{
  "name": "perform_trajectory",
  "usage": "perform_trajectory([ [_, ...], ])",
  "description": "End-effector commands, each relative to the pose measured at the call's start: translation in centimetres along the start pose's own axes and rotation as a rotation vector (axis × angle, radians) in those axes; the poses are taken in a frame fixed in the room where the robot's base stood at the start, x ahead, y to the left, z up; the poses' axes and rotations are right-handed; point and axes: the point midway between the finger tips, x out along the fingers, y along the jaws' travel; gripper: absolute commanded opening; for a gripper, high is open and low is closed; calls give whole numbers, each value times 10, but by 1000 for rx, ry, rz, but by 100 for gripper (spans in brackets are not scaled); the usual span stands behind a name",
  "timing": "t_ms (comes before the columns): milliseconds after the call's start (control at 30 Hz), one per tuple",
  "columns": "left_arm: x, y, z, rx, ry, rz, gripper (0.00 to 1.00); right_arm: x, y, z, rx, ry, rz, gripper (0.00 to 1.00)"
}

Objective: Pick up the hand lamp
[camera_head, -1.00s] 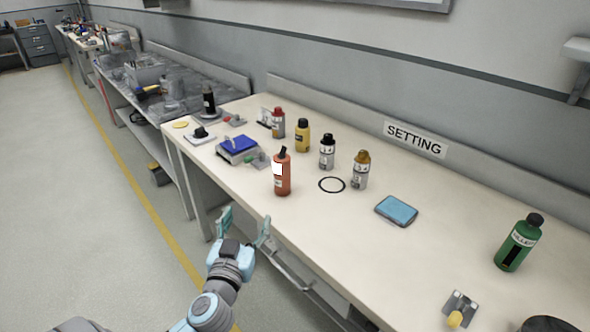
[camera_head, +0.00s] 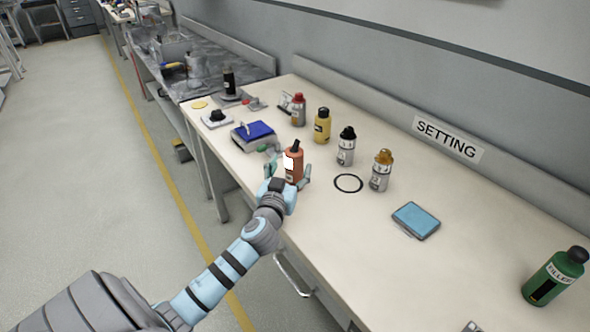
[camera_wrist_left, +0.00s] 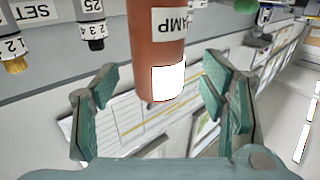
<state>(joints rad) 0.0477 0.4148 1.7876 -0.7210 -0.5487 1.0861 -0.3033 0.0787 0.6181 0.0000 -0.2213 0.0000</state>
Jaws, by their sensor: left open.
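The hand lamp (camera_head: 296,162) is an orange-red cylinder with a dark top and a white patch. It stands upright near the front edge of the bench. In the left wrist view the lamp (camera_wrist_left: 157,45) shows part of a "LAMP" label and comes down from the top of the picture between the fingers. My left gripper (camera_head: 289,171) is open at the lamp, with one finger to each side. In the wrist view the green-padded fingers (camera_wrist_left: 160,95) stand apart from the lamp with gaps on both sides. My right gripper is not in view.
Behind the lamp stand a red-capped bottle (camera_head: 298,110), a yellow bottle (camera_head: 322,126) and two small grey bottles (camera_head: 346,150) (camera_head: 380,175). A black ring (camera_head: 348,183) lies to its right. A blue-topped device (camera_head: 254,135) sits left. A blue case (camera_head: 416,220) lies right.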

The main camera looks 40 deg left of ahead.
Motion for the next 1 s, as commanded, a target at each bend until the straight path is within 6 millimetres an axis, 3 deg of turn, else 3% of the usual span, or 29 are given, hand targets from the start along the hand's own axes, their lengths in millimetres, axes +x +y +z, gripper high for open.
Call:
perform_trajectory([
  [200,36,3,1,-1,0,-2,66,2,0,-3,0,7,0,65],
  [400,38,2,1,0,-1,-3,66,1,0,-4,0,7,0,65],
  [800,37,2,1,0,1,-3,7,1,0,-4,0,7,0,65],
  [1000,37,2,0,0,1,-3,7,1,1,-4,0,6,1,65],
])
